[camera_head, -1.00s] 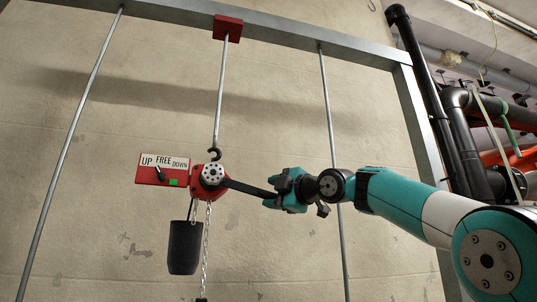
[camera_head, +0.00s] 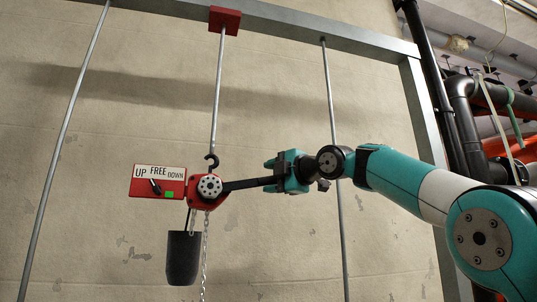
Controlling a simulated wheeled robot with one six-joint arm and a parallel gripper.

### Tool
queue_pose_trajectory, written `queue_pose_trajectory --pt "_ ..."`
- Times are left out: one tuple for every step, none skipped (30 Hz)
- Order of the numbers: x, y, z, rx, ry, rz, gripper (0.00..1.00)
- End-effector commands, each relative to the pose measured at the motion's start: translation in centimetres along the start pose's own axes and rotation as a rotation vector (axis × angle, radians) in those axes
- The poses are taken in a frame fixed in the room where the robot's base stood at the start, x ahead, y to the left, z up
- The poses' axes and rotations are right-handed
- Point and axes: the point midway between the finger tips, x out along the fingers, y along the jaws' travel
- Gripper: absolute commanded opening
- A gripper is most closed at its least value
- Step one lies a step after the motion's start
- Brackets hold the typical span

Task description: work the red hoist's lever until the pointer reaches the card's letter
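The red hoist (camera_head: 204,201) hangs from a dark hook (camera_head: 211,158) on a rod. A red plate (camera_head: 147,199) at its left reads UP, FREE and DOWN, with a black selector knob (camera_head: 155,187) tilted toward UP and a small green square. The dark lever (camera_head: 247,184) points right, nearly level and slightly raised at its outer end. My gripper (camera_head: 279,176) is around the lever's outer end and appears shut on it. A dark weight (camera_head: 183,258) hangs below the hoist, beside a loose chain (camera_head: 205,255). I cannot make out a pointer or a lettered card.
A grey metal frame (camera_head: 330,38) spans the top, with a red block (camera_head: 225,20) on it. Thin rods (camera_head: 332,110) hang left and right of the hoist. Black pipes (camera_head: 438,100) stand at the right. The wall behind is bare.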

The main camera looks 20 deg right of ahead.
Motion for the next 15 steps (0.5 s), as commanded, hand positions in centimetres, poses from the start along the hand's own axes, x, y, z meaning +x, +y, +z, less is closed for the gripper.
queue_pose_trajectory --pt "0.06 1.33 -0.27 -0.015 0.003 -0.004 0.51" --pt "0.09 1.49 -0.32 -0.021 0.003 -0.008 0.51" --pt "0.12 1.62 -0.38 -0.029 0.003 -0.012 0.51" --pt "0.13 1.66 -0.41 -0.033 0.003 -0.015 0.51" --pt "0.14 1.66 -0.42 -0.037 0.003 -0.017 0.51" --pt "0.15 1.63 -0.44 -0.040 0.003 -0.019 0.51" --pt "0.15 1.58 -0.44 -0.041 0.003 -0.019 0.51" --pt "0.15 1.53 -0.43 -0.041 0.003 -0.019 0.51" --pt "0.14 1.48 -0.43 -0.041 0.003 -0.019 0.51" --pt "0.14 1.46 -0.43 -0.041 0.003 -0.019 0.51" --pt "0.14 1.46 -0.42 -0.041 0.003 -0.019 0.51" --pt "0.13 1.46 -0.42 -0.041 0.003 -0.019 0.51" --pt "0.13 1.45 -0.42 -0.041 0.003 -0.019 0.51" --pt "0.13 1.41 -0.41 -0.040 0.002 -0.019 0.51" --pt "0.12 1.23 -0.38 -0.038 0.002 -0.018 0.51"
